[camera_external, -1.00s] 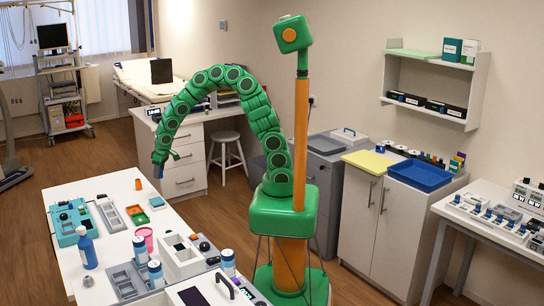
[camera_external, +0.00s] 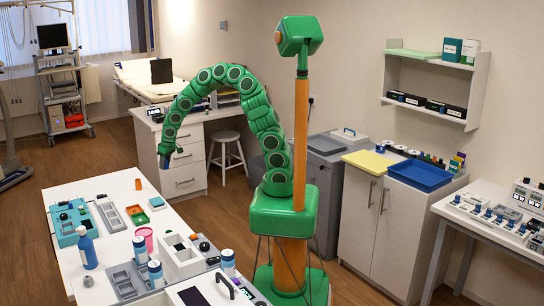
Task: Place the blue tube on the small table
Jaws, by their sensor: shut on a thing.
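My gripper (camera_external: 167,152) hangs at the end of my green arm, above and beyond the far right edge of the long white table (camera_external: 62,196). It is shut on a small blue tube (camera_external: 164,163), which points down below the fingers. The tube is tiny in this view and its lower end is hard to make out. It is held in the air, in front of the white drawer desk in the picture. I cannot tell which surface is the small table.
A white desk (camera_external: 186,165) and a stool (camera_external: 226,143) stand behind.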

